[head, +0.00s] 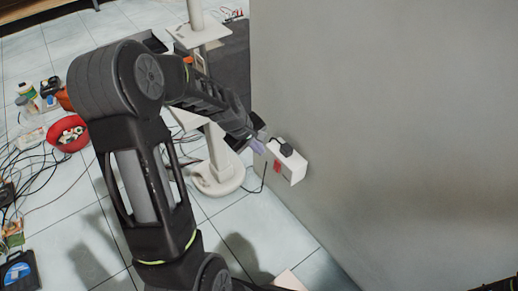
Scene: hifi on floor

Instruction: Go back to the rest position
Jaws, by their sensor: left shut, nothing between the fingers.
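My left arm comes in from the left and bends over toward the grey wall. My left gripper (258,144) is shut and empty, with its fingertips close to a white socket box (291,166) on the wall. I cannot tell whether the tips touch the box. The box carries a black plug (286,148) and a red switch (277,167). My right gripper is not in view.
The grey wall (400,120) fills the right side. A white stand (222,178) with a round base stands behind my left arm. A red bowl (69,133), cables and several small items lie on the tiled floor at the left.

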